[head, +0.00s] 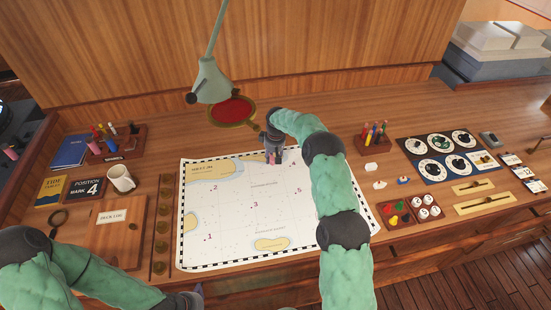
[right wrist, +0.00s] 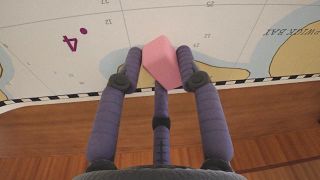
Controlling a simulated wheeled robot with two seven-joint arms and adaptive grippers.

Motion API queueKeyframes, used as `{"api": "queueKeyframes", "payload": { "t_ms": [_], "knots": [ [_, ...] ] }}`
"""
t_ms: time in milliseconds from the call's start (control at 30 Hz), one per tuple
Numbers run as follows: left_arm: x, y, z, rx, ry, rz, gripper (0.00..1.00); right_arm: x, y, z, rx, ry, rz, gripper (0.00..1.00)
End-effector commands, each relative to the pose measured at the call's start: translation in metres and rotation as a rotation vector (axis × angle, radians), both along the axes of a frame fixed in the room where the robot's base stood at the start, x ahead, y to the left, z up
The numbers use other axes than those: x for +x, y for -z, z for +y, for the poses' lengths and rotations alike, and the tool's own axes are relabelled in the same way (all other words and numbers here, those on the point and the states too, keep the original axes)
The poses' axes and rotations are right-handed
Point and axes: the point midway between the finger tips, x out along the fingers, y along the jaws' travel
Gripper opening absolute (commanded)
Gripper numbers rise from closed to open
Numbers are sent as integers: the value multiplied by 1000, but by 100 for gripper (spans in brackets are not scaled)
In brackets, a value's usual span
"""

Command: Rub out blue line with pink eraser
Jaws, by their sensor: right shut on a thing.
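The pink eraser (right wrist: 161,60) is between the fingertips of my right gripper (right wrist: 161,65) in the right wrist view, and the gripper is shut on it. In the head view my right gripper (head: 273,157) points down at the upper part of the white chart (head: 235,225), near its top edge. I cannot tell whether the eraser touches the paper. The chart also fills the top of the right wrist view (right wrist: 50,45). I make out no blue line on it; my right arm covers part of the chart. My left gripper (head: 190,299) is at the bottom edge, its fingers mostly out of sight.
A green lamp (head: 212,82) hangs above the chart's far edge. A mug (head: 121,178), a wooden deck log (head: 117,232) and a pen holder (head: 117,143) stand left. Another pen holder (head: 373,138) and trays stand right. The chart's left and middle are free of objects.

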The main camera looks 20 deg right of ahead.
Motion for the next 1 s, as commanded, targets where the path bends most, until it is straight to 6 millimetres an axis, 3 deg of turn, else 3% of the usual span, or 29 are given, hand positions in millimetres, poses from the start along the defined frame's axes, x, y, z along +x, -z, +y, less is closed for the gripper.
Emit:
{"api": "queueKeyframes", "payload": {
  "t_ms": [33,700,1000],
  "knots": [
    [-12,12,3,1,-46,54,45,0,0,0,0,0,-1,10],
    [-15,0,3,0,-46,65,46,0,-41,0,0,0,0,10],
    [-17,-1,3,-1,-48,69,46,0,-43,0,0,0,0,10]
  ]
}}
